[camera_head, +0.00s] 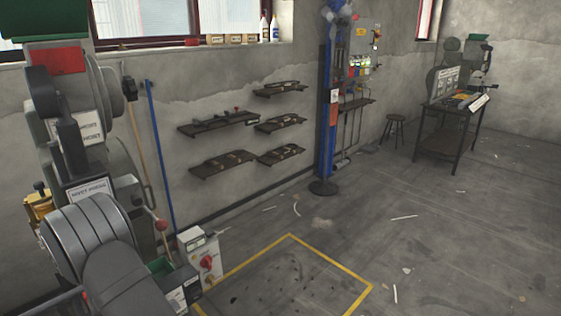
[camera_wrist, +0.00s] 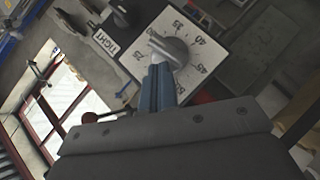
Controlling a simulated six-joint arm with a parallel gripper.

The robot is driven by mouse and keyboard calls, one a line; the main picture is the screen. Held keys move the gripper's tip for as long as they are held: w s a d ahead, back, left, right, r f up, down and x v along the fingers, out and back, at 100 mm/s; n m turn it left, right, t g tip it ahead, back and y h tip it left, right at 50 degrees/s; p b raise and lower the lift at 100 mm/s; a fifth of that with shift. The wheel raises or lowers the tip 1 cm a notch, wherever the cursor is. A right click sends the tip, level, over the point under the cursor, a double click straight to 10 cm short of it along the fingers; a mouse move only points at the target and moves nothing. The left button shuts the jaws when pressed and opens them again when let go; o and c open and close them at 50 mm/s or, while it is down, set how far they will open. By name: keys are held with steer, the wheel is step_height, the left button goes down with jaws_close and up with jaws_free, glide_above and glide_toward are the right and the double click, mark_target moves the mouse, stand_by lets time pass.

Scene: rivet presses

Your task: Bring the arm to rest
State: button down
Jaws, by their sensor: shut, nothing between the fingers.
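My gripper (camera_wrist: 160,72) shows in the wrist view as two slim blue fingers, shut together with nothing between them. Its wide dark grey body fills the bottom of that view. The fingertips overlap the lower part of a silver knob (camera_wrist: 172,48) on a white numbered dial (camera_wrist: 205,42). I cannot tell whether they touch the knob. In the head view, grey arm parts fill the lower left and the fingers cannot be made out. A rivet press (camera_head: 118,160) stands there, partly hidden behind the arm.
A "TIGHT" label (camera_wrist: 107,42) sits beside the dial. A white box with a red knob (camera_head: 203,262) stands near the press. Wall shelves (camera_head: 218,122), a blue post (camera_head: 328,120), a stool (camera_head: 394,128) and a table (camera_head: 450,107) stand farther off.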

steer(key=shift+s+a+f+t, duration=0.1)
steer(key=shift+t, duration=0.2)
stand_by(0.5)
steer(key=s+d+r+m+g+y, duration=0.4)
steer(key=s+d+r+g, duration=0.1)
steer(key=r+g, duration=0.25)
steer(key=x, duration=0.9)
steer(key=shift+w+a+t, duration=0.2)
steer(key=shift+w+t, duration=0.15)
steer(key=shift+f, duration=0.15)
